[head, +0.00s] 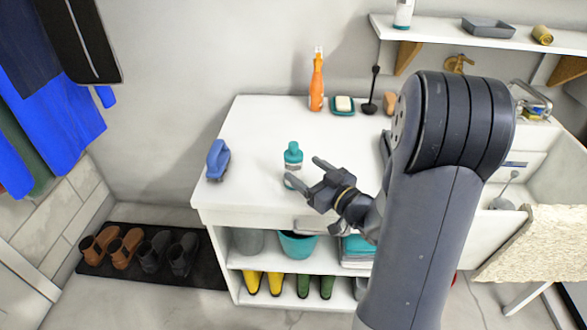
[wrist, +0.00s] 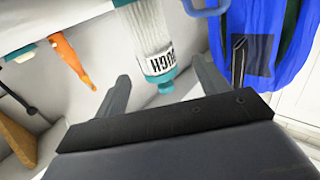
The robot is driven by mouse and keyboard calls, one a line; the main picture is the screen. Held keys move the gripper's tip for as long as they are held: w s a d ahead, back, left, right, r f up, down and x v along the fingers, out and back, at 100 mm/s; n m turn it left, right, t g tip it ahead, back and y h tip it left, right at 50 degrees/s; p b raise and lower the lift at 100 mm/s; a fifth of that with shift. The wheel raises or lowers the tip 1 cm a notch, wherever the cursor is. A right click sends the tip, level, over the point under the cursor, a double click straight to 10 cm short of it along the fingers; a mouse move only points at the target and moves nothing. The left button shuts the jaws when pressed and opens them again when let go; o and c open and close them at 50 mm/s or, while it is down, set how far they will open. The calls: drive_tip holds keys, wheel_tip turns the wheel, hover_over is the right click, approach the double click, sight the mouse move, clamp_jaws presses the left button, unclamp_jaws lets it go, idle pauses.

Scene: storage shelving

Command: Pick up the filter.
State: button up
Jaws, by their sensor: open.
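The filter (head: 293,155), which I take to be the white, ribbed cylinder with teal ends, stands upright on the white counter (head: 258,130). Its lower part is partly hidden behind my gripper in the head view. In the wrist view the filter (wrist: 150,35) shows large, with dark lettering near one teal end. My gripper (head: 304,172) is open and points toward it from the counter's front right. In the wrist view the filter's teal end appears between the two fingers of my gripper (wrist: 159,68). I see no clear contact, and I cannot tell the exact depth between them.
A blue brush-like item (head: 218,160) stands at the counter's left. Shelves below hold a teal bucket (head: 298,245) and boots. The counter around the filter is clear.

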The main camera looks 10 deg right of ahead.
sight(300, 166)
drive_tip(key=x, duration=0.5)
drive_tip(key=shift+w+f, duration=0.15)
drive_tip(key=shift+w, duration=0.25)
drive_tip(key=c, duration=1.1)
drive_tip(key=shift+c, duration=0.2)
